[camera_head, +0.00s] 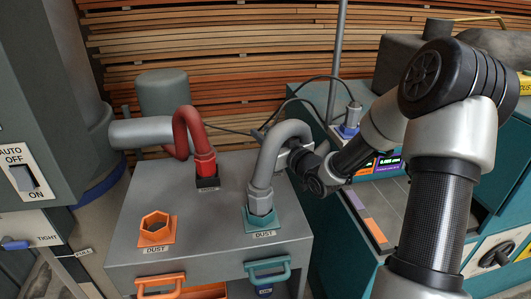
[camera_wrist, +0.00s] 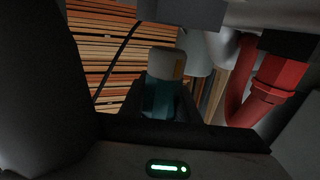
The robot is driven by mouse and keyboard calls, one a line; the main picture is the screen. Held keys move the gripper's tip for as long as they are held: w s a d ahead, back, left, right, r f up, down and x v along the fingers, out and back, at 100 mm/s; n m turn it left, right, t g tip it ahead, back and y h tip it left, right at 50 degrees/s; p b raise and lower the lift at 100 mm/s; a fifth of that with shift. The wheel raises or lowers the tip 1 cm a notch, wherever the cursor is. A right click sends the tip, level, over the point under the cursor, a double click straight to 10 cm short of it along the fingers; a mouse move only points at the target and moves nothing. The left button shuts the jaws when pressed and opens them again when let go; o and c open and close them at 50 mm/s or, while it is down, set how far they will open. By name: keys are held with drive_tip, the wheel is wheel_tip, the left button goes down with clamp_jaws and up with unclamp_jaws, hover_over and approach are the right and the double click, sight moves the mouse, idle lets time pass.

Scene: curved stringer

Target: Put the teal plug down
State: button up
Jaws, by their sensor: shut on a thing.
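My gripper (camera_head: 292,154) is behind and to the right of the bent grey hose in the head view, which hides its tips. In the wrist view the teal plug (camera_wrist: 160,98), with a pale and tan end (camera_wrist: 165,62), is between the dark fingers of my gripper (camera_wrist: 160,112), shut on it. The plug cannot be made out in the head view. A teal socket (camera_head: 262,222) on the grey cabinet top, by a "DUST" label, has the grey hose (camera_head: 262,180) standing in it.
An open orange hexagonal socket (camera_head: 156,229) is at the cabinet's front left. A red hose (camera_head: 188,135) stands in a dark socket behind it; it also shows in the wrist view (camera_wrist: 268,92). The grey cabinet top (camera_head: 200,225) has bare room between sockets. A teal machine (camera_head: 325,215) stands right.

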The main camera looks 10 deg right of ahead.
drive_tip(key=shift+f+b, duration=0.5)
drive_tip(key=shift+f, duration=1.45)
drive_tip(key=shift+f, duration=0.15)
drive_tip(key=o, duration=1.1)
drive_tip(key=shift+s+d+r, duration=0.1)
drive_tip(key=shift+r, duration=0.1)
drive_tip(key=p+v, duration=0.1)
drive_tip(key=v, duration=1)
drive_tip(key=shift+s+d+f+p, duration=0.1)
drive_tip(key=shift+s+p, duration=0.25)
drive_tip(key=shift+p, duration=0.05)
